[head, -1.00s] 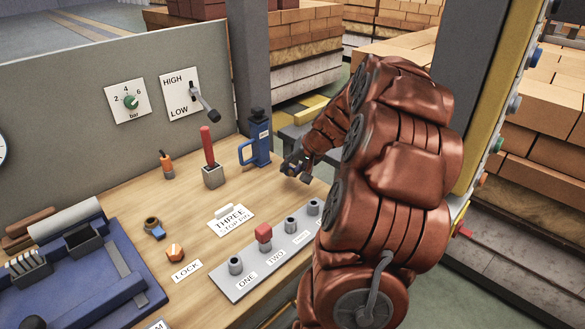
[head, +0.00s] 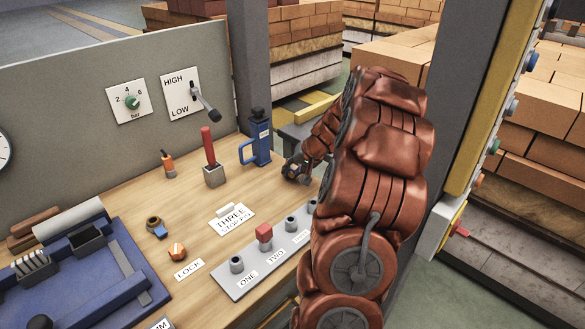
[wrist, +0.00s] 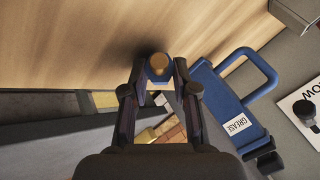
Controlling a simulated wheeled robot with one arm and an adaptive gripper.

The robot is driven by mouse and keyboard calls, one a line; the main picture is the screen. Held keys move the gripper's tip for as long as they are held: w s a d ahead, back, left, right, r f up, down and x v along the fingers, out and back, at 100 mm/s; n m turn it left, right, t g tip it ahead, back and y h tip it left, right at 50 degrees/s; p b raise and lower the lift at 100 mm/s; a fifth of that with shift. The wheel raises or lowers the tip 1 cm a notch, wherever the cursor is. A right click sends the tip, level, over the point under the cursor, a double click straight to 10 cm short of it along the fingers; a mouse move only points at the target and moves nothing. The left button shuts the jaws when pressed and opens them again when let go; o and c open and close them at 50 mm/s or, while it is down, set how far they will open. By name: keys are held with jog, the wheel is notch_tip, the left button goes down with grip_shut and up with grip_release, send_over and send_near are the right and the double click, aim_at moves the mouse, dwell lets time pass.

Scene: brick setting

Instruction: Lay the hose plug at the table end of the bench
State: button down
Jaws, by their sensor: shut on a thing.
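My gripper (head: 293,173) is low at the far right end of the wooden bench (head: 215,258), just right of the blue grease can. In the wrist view my gripper (wrist: 158,68) is shut on a small brass-orange piece with a rounded end, which I take to be the hose plug (wrist: 159,63). Most of the plug is hidden between the fingers. A dark shadow lies on the wood close to it; whether it touches the bench I cannot tell. In the head view the plug is not clearly visible.
The blue grease can (head: 260,142) stands beside my gripper and also shows in the wrist view (wrist: 225,105). A red-handled lever (head: 209,150), a label plate (head: 232,218) and a grey strip with posts (head: 240,281) are nearby. A grey surface (head: 298,130) lies beyond the bench end.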

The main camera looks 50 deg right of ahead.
jog(key=shift+f, duration=0.1)
jog(key=c, duration=0.9)
grip_release()
